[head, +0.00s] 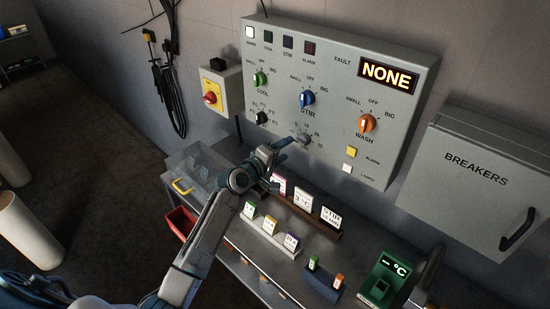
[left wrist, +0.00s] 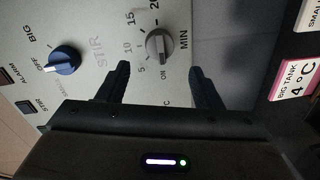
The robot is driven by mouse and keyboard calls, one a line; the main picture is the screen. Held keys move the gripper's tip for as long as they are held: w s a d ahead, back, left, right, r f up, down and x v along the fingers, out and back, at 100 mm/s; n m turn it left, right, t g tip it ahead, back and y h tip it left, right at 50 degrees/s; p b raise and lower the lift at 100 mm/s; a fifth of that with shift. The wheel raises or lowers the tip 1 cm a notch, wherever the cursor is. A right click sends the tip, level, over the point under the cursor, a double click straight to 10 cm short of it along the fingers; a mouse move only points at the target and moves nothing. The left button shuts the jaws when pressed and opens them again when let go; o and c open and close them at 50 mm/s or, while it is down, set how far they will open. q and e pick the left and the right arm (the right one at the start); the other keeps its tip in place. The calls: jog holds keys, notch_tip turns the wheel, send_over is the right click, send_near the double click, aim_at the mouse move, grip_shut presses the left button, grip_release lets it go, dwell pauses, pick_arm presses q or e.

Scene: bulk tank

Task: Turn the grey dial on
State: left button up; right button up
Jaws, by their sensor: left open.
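The grey dial (head: 302,139) sits low on the control panel, below the blue STIR dial (head: 307,99). My left gripper (head: 284,149) is open and empty, just in front of the panel by the grey dial. In the left wrist view its fingertips (left wrist: 158,72) stand apart, one to each side and short of the dial.
The panel also carries a green dial (head: 260,79), a black dial (head: 262,118) and an orange WASH dial (head: 366,123). The fault display (head: 387,75) reads NONE. Label cards (head: 303,200) stand on the bench below my gripper. A breaker box (head: 470,185) is at the right.

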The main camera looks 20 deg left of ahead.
pick_arm(q)
jog(key=shift+b+v, duration=0.3)
jog(key=shift+v, duration=1.85)
jog(key=shift+s, duration=0.1)
